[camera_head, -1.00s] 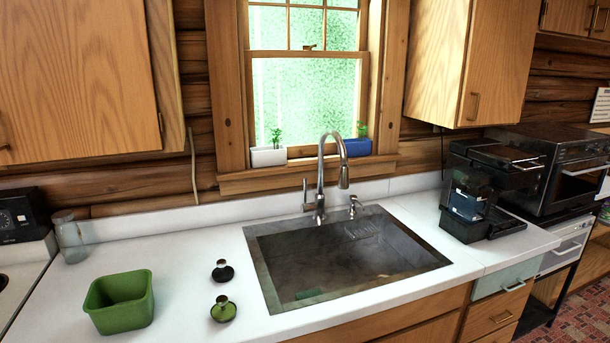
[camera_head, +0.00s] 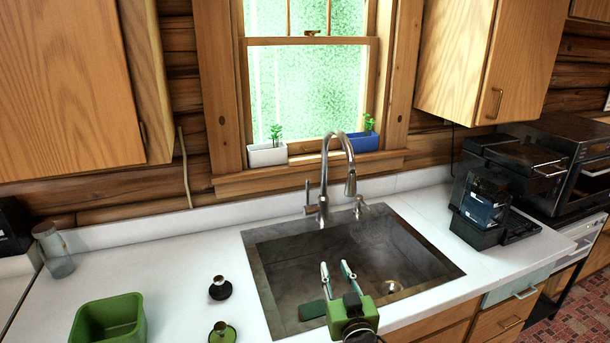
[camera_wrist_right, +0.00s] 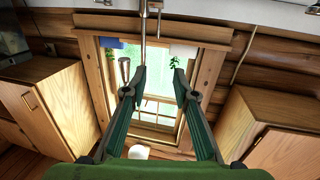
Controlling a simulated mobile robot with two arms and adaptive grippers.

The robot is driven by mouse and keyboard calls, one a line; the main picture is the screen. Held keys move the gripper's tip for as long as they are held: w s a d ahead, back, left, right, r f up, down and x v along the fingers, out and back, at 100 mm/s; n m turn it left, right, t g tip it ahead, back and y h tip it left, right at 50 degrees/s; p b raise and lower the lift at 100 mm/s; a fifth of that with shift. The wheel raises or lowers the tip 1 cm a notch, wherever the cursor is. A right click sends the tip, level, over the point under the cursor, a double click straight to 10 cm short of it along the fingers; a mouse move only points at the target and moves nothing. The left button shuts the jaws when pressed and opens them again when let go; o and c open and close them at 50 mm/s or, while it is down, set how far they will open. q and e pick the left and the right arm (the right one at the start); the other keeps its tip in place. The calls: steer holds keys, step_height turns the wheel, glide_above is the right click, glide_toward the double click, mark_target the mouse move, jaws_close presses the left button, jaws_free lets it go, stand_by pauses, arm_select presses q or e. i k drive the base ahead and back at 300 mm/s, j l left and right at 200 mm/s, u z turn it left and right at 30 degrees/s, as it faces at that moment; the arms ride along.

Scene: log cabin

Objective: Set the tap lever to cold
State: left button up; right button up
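The metal tap (camera_head: 325,172) stands behind the sink, with a tall curved neck. Its thin lever (camera_head: 307,194) points straight up on the left side of the tap body. My right gripper (camera_head: 338,268) is over the front of the sink, in front of and below the tap, apart from the lever. Its two fingers are spread with nothing between them. In the right wrist view, which is upside down, the gripper (camera_wrist_right: 159,72) points toward the window; the tap (camera_wrist_right: 144,28) and lever (camera_wrist_right: 159,22) show beyond it near the top. My left gripper is not in view.
The sink (camera_head: 262,275) holds a green sponge (camera_head: 312,309). A soap dispenser (camera_head: 359,207) stands right of the tap. Two brushes (camera_head: 220,288) (camera_head: 222,332), a green tub (camera_head: 108,322) and a glass jar (camera_head: 54,252) are left. A coffee machine (camera_head: 485,205) is right.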

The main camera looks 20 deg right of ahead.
mark_target(307, 210)
steer(key=i+l, duration=0.2)
steer(key=i, duration=0.3)
steer(key=i+l, duration=0.2)
steer(key=i, duration=0.35)
